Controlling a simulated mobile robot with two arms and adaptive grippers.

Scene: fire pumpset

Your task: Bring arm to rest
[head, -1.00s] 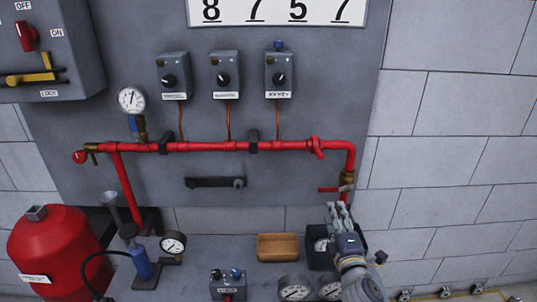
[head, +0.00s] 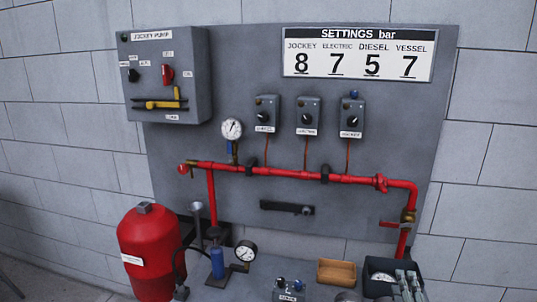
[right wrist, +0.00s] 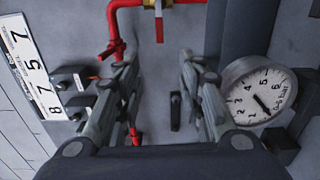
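My right gripper (head: 408,284) is at the bottom right of the head view, in front of the dark box with a gauge. Its fingers also show in the right wrist view (right wrist: 160,60), spread apart with nothing between them. The grey panel and red pipe lie beyond the fingers. My left gripper is in neither current view.
A red pipe (head: 300,174) with valves crosses the grey panel. A wooden tray (head: 336,272), a dark box (head: 377,265) and a blue hand pump (head: 217,262) stand below. A red vessel (head: 150,250) is at left. A large gauge (right wrist: 258,92) is close beside the right fingers.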

